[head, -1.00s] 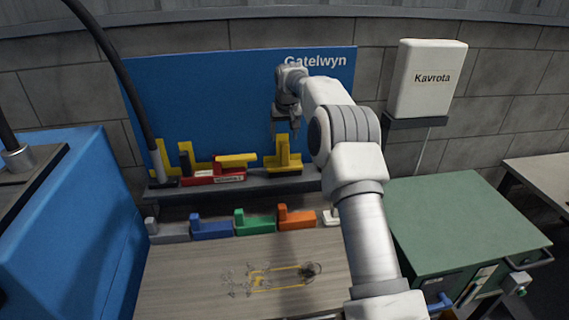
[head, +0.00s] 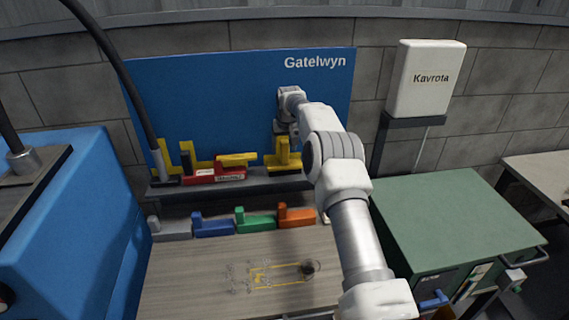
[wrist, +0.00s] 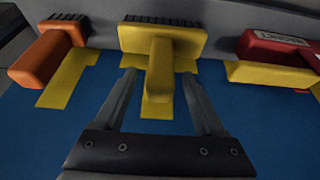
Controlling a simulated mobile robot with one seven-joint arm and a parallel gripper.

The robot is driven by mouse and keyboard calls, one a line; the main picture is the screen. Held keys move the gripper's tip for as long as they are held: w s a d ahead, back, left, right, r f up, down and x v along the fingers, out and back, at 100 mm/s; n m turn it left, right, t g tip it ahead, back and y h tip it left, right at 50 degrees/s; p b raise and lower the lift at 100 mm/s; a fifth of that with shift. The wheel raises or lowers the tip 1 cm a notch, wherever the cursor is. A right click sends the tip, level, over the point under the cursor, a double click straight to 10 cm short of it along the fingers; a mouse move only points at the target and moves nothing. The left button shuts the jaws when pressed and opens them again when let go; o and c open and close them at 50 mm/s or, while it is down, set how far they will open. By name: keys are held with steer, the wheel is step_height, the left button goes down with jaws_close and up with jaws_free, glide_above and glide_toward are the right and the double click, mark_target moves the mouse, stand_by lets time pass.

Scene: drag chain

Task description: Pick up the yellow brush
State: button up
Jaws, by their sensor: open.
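The yellow brush (head: 283,157) sits on the dark shelf against the blue board, with its handle standing up. In the wrist view the brush (wrist: 160,70) is in the middle, with its dark bristles at the top. My gripper (wrist: 158,73) is open, with one finger on each side of the brush's handle. I cannot tell whether either finger touches it. In the head view my gripper (head: 288,133) is just above the brush and partly hidden by my own arm.
Grey, blue, green and orange blocks line the bench (head: 190,275). A green cabinet (head: 440,220) stands right.

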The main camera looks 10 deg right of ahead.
steer(key=shift+c, duration=0.3)
jaws_close()
stand_by(1.1)
